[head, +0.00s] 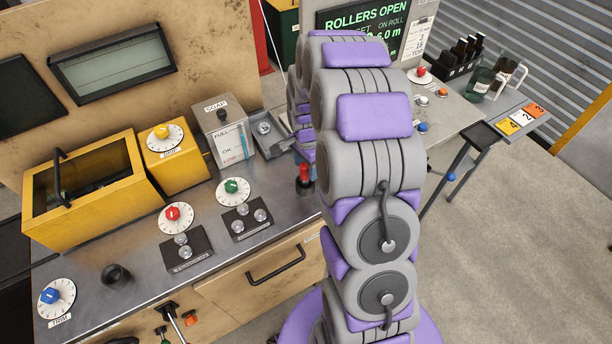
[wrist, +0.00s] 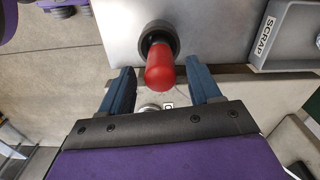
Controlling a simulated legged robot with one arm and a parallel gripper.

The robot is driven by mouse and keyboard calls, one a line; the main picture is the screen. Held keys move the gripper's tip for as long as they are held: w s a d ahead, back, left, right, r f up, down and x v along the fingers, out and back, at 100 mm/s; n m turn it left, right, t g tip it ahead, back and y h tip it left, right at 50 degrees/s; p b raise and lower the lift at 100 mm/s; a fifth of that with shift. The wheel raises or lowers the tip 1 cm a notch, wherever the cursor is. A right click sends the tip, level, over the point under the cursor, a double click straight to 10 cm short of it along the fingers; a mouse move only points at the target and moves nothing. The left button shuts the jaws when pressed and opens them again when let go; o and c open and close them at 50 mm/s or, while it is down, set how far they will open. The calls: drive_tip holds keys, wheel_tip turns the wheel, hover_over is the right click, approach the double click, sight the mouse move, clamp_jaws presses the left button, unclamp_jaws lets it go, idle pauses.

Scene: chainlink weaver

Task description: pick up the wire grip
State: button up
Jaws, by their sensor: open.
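The wire grip appears to be the red, rounded handle (wrist: 160,70) seated in a dark round holder (wrist: 155,40) on the metal bench top. In the head view a red-topped piece (head: 304,173), likely the same one, stands at the bench's right edge beside my arm. My gripper (wrist: 162,80) is open, with one blue finger on each side of the red handle. Gaps show between the handle and both fingers. The handle's lower part is hidden in the holder. My arm hides most of the gripper in the head view.
A grey tray labelled SCRAP (wrist: 288,38) lies to the right in the wrist view. A SOAP box (head: 222,130) and a yellow box (head: 85,185) stand along the bench. An empty black ring holder (head: 116,276) sits at front left. Open floor (head: 520,250) lies right.

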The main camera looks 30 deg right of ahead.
drive_tip(key=f, duration=0.4)
drive_tip(key=shift+w+a, duration=0.1)
drive_tip(key=shift+a, duration=0.15)
drive_tip(key=shift+r, duration=0.1)
drive_tip(key=shift+d, duration=0.1)
drive_tip(key=shift+c, duration=0.2)
drive_tip(key=shift+d, duration=0.15)
drive_tip(key=shift+c, duration=1.4)
clamp_jaws()
